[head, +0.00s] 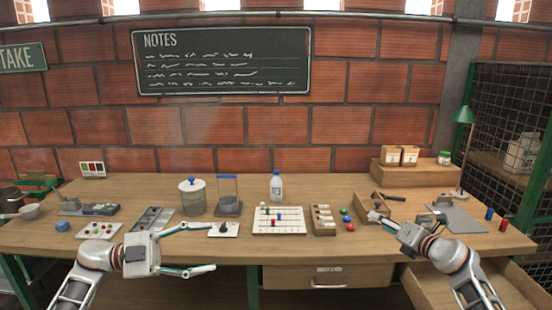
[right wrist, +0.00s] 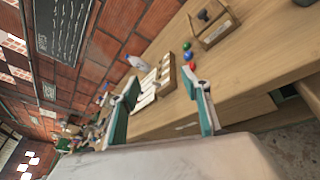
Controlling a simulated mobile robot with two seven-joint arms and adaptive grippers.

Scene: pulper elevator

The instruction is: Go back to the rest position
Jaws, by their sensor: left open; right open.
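My left gripper (head: 210,247) is open in the head view, in front of the workbench (head: 80,240). Its two fingers point right and are spread apart, with nothing between them. My right gripper (head: 375,217) is at the right part of the bench near its front edge and points left, towards a small wooden box. In the right wrist view the right gripper (right wrist: 162,75) has its two green-padded fingers wide apart and nothing held between them. Both forearms come in from the bottom of the head view.
On the bench stand a blue-lidded jar (head: 192,197), a white bottle (head: 276,186), a white grid board (head: 278,220), a wooden rack (head: 323,221) and a green lamp (head: 463,116). Red, green and blue pieces lie near the rack. A drawer (head: 328,278) is below. A brick wall closes the back.

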